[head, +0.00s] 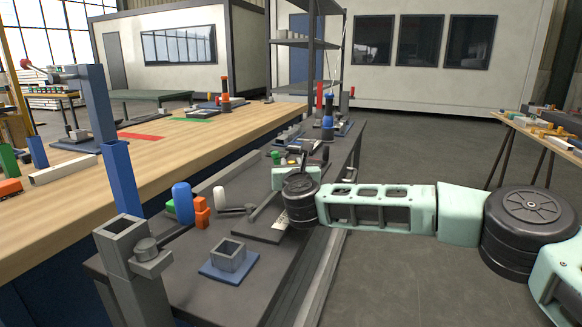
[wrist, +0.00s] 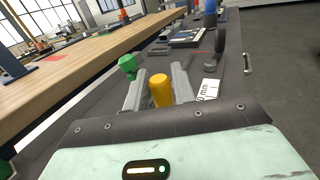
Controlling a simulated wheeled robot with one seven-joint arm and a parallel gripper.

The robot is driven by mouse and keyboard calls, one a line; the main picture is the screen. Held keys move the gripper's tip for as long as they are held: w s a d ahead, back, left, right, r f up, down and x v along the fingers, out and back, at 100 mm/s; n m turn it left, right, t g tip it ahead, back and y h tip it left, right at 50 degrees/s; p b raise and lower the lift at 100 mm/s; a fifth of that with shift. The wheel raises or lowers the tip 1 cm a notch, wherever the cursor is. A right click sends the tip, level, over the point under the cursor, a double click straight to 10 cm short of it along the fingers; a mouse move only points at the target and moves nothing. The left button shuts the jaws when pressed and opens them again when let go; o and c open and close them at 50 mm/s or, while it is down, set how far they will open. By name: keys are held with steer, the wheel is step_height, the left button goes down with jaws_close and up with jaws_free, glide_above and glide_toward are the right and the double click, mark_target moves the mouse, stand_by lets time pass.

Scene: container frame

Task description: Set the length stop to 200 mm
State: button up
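In the wrist view, my gripper (wrist: 159,72) has its two grey fingers apart, one on each side of a yellow-orange knob (wrist: 160,91). Narrow gaps seem to show beside the knob; contact is not clear. A white label (wrist: 207,90) ending in "mm" lies just right of the right finger; its full number is not readable. In the head view, my gripper body (head: 285,177) is over the dark bench, partly behind my dark wrist joint. A grey plate with a white label (head: 281,223) lies below it.
A green knob (wrist: 128,64) stands left of my fingers. On the dark bench (head: 185,262) are a blue cylinder (head: 182,203), orange blocks (head: 201,213) and a square grey socket on a blue base (head: 228,256). A tall blue post (head: 118,178) stands at left. Floor at right is open.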

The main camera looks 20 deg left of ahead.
steer(key=shift+o, duration=1.1)
steer(key=s+p, duration=0.2)
steer(key=s, duration=0.3)
steer(key=s+a+p, duration=0.1)
steer(key=s+p, duration=0.2)
steer(key=s, duration=0.3)
steer(key=s+p, duration=0.2)
steer(key=s, duration=0.4)
steer(key=shift+a+r+p, duration=0.2)
steer(key=shift+a+p, duration=0.05)
steer(key=shift+p, duration=0.1)
steer(key=b+v, duration=0.1)
steer(key=v, duration=0.6)
steer(key=b+v, duration=0.1)
steer(key=v, duration=0.6)
steer(key=shift+s+d+f, duration=0.25)
steer(key=shift+s+d, duration=0.05)
